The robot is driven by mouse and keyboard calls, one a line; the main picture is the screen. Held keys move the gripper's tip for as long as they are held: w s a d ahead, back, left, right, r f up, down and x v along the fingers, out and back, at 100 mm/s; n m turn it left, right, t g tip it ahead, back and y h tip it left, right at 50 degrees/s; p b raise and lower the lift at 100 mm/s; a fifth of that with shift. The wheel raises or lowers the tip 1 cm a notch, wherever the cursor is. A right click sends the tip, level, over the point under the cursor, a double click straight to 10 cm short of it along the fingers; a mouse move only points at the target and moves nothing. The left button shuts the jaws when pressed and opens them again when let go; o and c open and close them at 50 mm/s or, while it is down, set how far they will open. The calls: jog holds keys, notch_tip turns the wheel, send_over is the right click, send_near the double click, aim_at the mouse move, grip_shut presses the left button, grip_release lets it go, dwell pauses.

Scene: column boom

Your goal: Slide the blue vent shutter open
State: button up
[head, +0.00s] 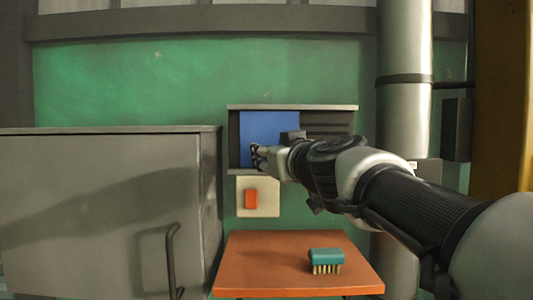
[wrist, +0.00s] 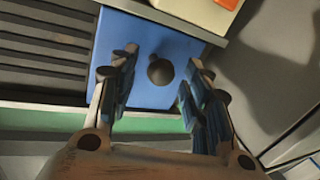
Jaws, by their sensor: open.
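The blue vent shutter (head: 262,126) is a flat panel in a grey frame on the green wall, covering the left part of the vent in the head view. Dark slats (head: 330,122) show to its right. In the wrist view the shutter (wrist: 140,40) carries a dark round knob (wrist: 160,71). My gripper (head: 257,158) is in front of the shutter's lower part. In the wrist view my gripper (wrist: 158,80) is open, with one finger on each side of the knob. The fingers look apart from the knob. In the head view the knob is hidden or too small to make out.
An orange switch (head: 251,198) on a pale plate is below the shutter. An orange table (head: 250,275) with a teal brush (head: 326,260) stands lower. A grey cabinet (head: 100,200) is at the left, and a pale vertical pipe (head: 404,60) at the right.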

jog(key=v, duration=1.2)
jog(key=s+f+g+b, duration=0.2)
jog(key=s+f+b, duration=0.15)
jog(key=f, duration=0.75)
jog(key=s+f+m+g+h+b, duration=0.1)
jog(key=s+f+g+b, duration=0.25)
jog(key=f, duration=0.75)
jog(key=s+f+g+b, duration=0.1)
jog(key=s+f+b, duration=0.25)
jog(key=f, duration=0.75)
jog(key=s+d+f+m+g+h+b, duration=0.1)
jog(key=s+d+f+g+b, duration=0.1)
jog(key=f, duration=0.6)
jog(key=s+d+f+m+g+h+b, duration=0.1)
jog(key=s+d+f+g+h+b, duration=0.1)
jog(key=s+f, duration=0.5)
jog(key=s+d+f+m+g+h+b, duration=0.1)
jog(key=s+d+f+m+g+b, duration=0.1)
jog(key=f, duration=0.7)
jog(key=s+d+b, duration=0.1)
jog(key=s+d, duration=0.1)
jog(key=shift+s+d+h, duration=0.3)
jog(key=shift+s+d, duration=0.05)
jog(key=shift+d, duration=0.05)
jog(key=shift+a+f, duration=0.1)
jog(key=shift+a, duration=0.1)
